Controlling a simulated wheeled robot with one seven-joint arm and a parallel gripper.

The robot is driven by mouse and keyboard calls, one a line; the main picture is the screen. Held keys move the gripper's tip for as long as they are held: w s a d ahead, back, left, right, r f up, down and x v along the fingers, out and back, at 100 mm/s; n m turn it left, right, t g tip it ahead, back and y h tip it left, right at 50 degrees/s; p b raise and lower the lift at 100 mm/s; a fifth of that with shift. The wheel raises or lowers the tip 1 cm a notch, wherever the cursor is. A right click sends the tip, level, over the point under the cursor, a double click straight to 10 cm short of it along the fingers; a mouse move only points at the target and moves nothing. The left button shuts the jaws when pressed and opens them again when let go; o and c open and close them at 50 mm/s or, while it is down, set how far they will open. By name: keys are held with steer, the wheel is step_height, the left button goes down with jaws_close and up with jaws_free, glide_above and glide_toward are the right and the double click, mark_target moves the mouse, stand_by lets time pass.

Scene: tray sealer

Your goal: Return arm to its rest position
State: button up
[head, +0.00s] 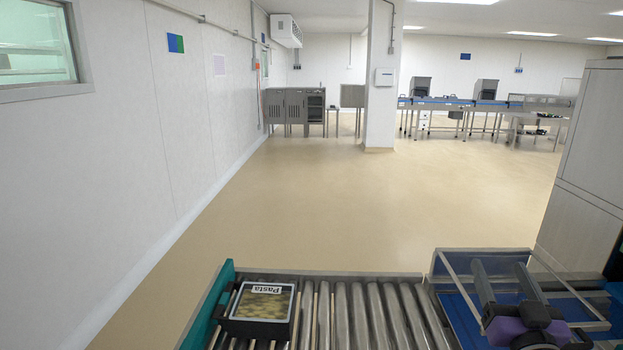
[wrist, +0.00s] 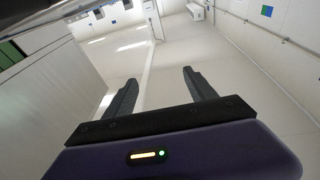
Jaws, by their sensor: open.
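My gripper (wrist: 160,90) is open in the wrist view, its two dark fingers spread apart with nothing between them. In the head view my gripper (head: 502,280) is at the lower right, in front of or over a clear-walled guard with a blue surface. The wrist view is tilted and faces the room's walls, ceiling and floor. A dark tray labelled "Pasta" (head: 262,302) lies on the roller conveyor at the lower left, well apart from my gripper.
The roller conveyor (head: 362,318) runs along the bottom, with a teal side rail (head: 212,308) at its left. The clear guard (head: 455,262) stands at its right end. A tall grey cabinet (head: 590,165) is at the right. The floor beyond is open up to a white pillar (head: 381,85).

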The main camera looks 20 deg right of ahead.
steer(key=s+a+f+n+g+y, duration=0.1)
steer(key=s+a+f+y, duration=0.1)
steer(key=s+a+f, duration=0.3)
steer(key=s+a+f+n+g+y, duration=0.1)
steer(key=s+a+f, duration=0.5)
steer(key=s+a, duration=0.6)
steer(key=s+a+f+n+g+y, duration=0.1)
steer(key=s+a+f+n+y, duration=0.2)
steer(key=s+a, duration=0.6)
steer(key=s+f+y, duration=0.2)
steer(key=s, duration=0.6)
steer(key=shift+s+f+g, duration=0.3)
steer(key=shift+g, duration=0.1)
